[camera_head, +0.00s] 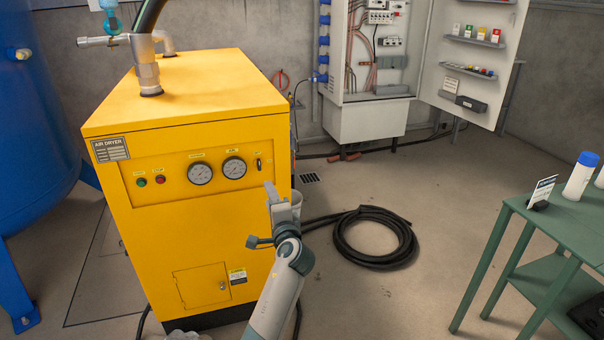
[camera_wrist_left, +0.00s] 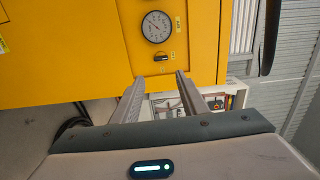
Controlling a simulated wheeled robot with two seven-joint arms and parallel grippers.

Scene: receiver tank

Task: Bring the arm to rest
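My left gripper (camera_head: 271,190) is in front of the right part of the yellow air dryer's front panel (camera_head: 170,183). In the left wrist view its two fingers (camera_wrist_left: 160,77) are parallel and apart, with nothing held between them. The dryer's small dark switch (camera_wrist_left: 160,58) shows just beyond the fingertips, below a round gauge (camera_wrist_left: 156,27). In the head view the switch (camera_head: 259,163) is just above and left of the fingertips. I cannot tell the exact gap. My right gripper is not in view.
A blue tank (camera_head: 40,120) stands at the left. A coiled black hose (camera_head: 375,240) lies on the floor right of the dryer. A green table (camera_head: 560,225) is at the right, and an open electrical cabinet (camera_head: 368,120) is at the back. Floor between dryer and table is partly clear.

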